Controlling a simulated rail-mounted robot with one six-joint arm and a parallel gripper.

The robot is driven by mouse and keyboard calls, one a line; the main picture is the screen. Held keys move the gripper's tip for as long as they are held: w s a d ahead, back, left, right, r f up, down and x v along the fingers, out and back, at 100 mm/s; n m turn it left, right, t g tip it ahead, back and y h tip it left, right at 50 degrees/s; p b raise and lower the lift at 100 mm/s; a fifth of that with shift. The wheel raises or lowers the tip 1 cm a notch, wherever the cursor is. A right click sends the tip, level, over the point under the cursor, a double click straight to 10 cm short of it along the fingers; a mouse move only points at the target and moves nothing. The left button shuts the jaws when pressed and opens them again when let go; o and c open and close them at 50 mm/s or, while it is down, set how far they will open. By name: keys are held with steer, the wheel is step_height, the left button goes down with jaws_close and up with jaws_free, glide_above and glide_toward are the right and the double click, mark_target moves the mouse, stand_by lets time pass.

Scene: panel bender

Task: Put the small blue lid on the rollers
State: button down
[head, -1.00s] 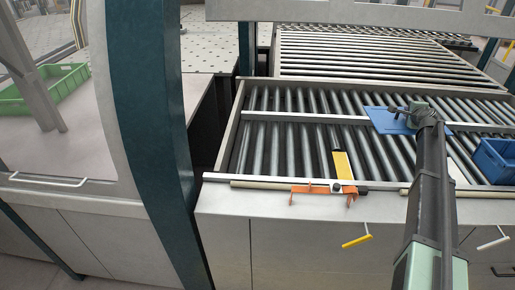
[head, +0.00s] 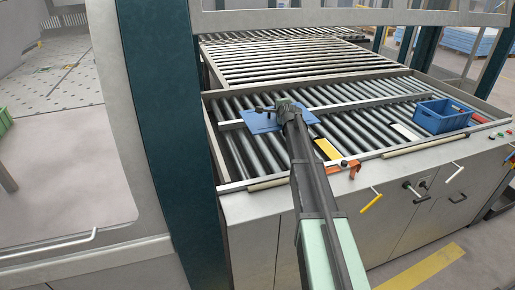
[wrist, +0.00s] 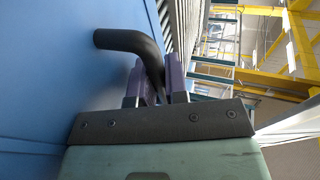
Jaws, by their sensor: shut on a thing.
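The small blue lid (head: 262,123) is a flat blue panel over the left part of the rollers (head: 263,155) in the head view. In the wrist view the lid (wrist: 45,75) fills the left side, and its bent black handle (wrist: 120,40) runs between the purple fingers. My gripper (wrist: 157,80) is shut on that handle. In the head view my gripper (head: 281,106) is at the lid's upper side and hides part of it. I cannot tell whether the lid touches the rollers or hangs just above them.
A blue crate (head: 440,117) stands on the rollers at the right. A yellow strip (head: 327,149) and a white strip (head: 405,132) lie nearer the front rail. A dark teal post (head: 165,120) stands close to the left. Bare rollers (head: 350,120) lie between the lid and crate.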

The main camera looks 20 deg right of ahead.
steer(key=shift+d+f, duration=0.2)
steer(key=shift+d, duration=0.25)
step_height(320, 180, down, 20)
steer(key=b, duration=2)
steer(key=shift+a+f+b, duration=0.15)
steer(key=shift+b, duration=0.15)
steer(key=shift+r+p, duration=0.3)
steer(key=shift+r, duration=0.05)
steer(key=shift+f, duration=0.25)
steer(key=c, duration=1.1)
jaws_free()
steer(key=shift+r, duration=0.1)
steer(key=shift+c, duration=0.2)
steer(key=shift+r, duration=0.1)
